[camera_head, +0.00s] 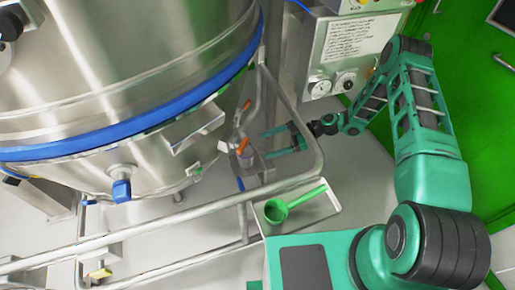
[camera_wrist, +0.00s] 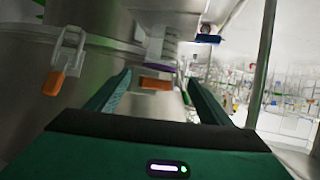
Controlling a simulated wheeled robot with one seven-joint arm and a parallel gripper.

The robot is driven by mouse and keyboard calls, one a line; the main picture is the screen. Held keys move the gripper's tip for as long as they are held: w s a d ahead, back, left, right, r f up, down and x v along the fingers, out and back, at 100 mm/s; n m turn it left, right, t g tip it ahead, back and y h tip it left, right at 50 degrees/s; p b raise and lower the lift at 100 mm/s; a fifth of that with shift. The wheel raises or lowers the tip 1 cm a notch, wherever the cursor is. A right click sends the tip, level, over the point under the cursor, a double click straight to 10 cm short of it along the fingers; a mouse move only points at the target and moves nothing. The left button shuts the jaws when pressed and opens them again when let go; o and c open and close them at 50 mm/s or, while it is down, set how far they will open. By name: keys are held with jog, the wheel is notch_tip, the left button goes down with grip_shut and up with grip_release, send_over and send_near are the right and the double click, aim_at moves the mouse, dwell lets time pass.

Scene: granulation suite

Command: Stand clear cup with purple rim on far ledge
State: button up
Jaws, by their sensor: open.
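A thin purple arc, which looks like the rim of the clear cup (camera_wrist: 160,67), shows between my finger tips in the wrist view. The cup's clear body is hard to make out, and I cannot pick the cup out in the head view. My gripper (camera_head: 268,144) is open, with its fingers pointing left towards a small grey metal ledge (camera_head: 256,164) beside the big steel vessel. In the wrist view my gripper (camera_wrist: 159,78) has its two fingers spread, with an orange handle (camera_wrist: 155,83) seen between them. I cannot tell whether this ledge is the far one.
The large steel vessel (camera_head: 120,80) with a blue band fills the left. A bent steel rail (camera_head: 310,130) passes close to my gripper. A green scoop (camera_head: 278,210) lies in a pale tray (camera_head: 325,207) near my base. A gauge panel (camera_head: 322,85) stands behind.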

jog(key=shift+v, duration=1.5)
jog(key=s+d+r+m+h, duration=0.1)
jog(key=d+r+m+h, duration=0.4)
jog(key=d, duration=0.4)
jog(key=d+r+m+h, duration=0.2)
jog(key=d+r, duration=0.4)
jog(key=d, duration=0.4)
jog(key=s+d+r+m+h, duration=0.5)
jog(key=s+r, duration=0.5)
jog(key=r, duration=0.5)
jog(key=s+d+r+m, duration=0.1)
jog(key=s+r+m, duration=0.3)
jog(key=s, duration=0.4)
jog(key=s+d+r+m, duration=0.2)
jog(key=s+m, duration=0.3)
jog(key=s, duration=0.4)
jog(key=s+d+r+m+h, duration=0.1)
jog(key=s+r+m, duration=0.3)
jog(key=s, duration=0.4)
jog(key=shift+s+d+r, duration=0.15)
jog(key=shift+s+r, duration=0.1)
jog(key=shift+r, duration=0.6)
